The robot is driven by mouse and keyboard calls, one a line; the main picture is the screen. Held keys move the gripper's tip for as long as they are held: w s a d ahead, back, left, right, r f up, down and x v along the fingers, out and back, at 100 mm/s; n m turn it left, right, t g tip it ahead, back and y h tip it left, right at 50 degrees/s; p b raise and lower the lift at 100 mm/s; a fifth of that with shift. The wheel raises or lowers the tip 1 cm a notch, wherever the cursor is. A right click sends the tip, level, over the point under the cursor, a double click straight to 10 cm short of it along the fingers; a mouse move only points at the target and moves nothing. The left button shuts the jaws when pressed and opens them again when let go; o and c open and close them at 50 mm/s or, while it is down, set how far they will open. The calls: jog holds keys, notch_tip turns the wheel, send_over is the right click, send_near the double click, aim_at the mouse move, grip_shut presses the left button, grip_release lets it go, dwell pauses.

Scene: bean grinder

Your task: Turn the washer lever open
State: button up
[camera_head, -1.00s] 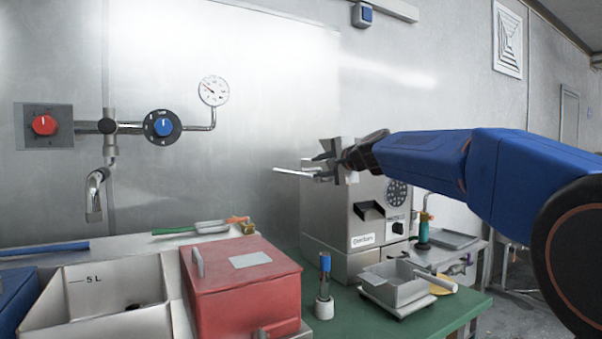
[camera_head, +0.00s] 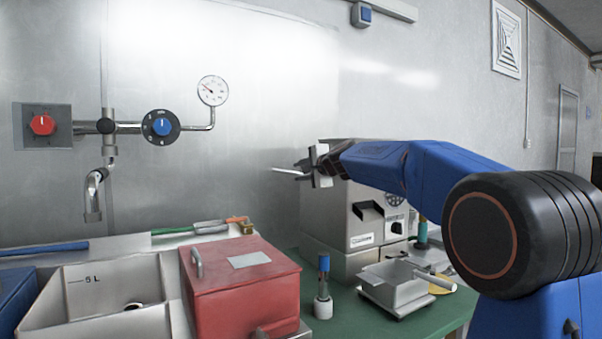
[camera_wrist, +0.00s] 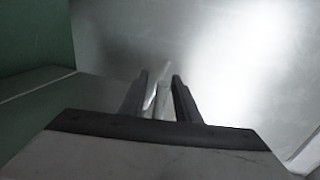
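A thin pale metal rod (camera_head: 286,171) sticks out to the left above the steel grinder (camera_head: 345,228), beside my gripper. It looks like a lever, but I cannot tell for certain that it is the washer lever. My gripper (camera_head: 307,166) is at the rod's right part, and my wrist hides where the rod is fixed. In the wrist view my two dark fingers (camera_wrist: 160,76) stand apart, with the rod (camera_wrist: 164,75) running between them and past their tips. Some gap shows around it, and no firm grip is visible.
A red box (camera_head: 238,290) and a steel sink (camera_head: 110,300) stand at lower left. A blue-topped tool (camera_head: 324,282) and a steel tray (camera_head: 395,283) are on the green table in front of the grinder. A tap (camera_head: 93,195) and dials are on the left wall.

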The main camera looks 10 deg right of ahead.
grip_shut()
jog(key=shift+s+f+y, duration=0.1)
jog(key=shift+y, duration=0.2)
jog(key=shift+s+a+n+g+y, duration=0.15)
jog(key=shift+s+n+g+y, duration=0.2)
jog(key=shift+n+y, duration=0.45)
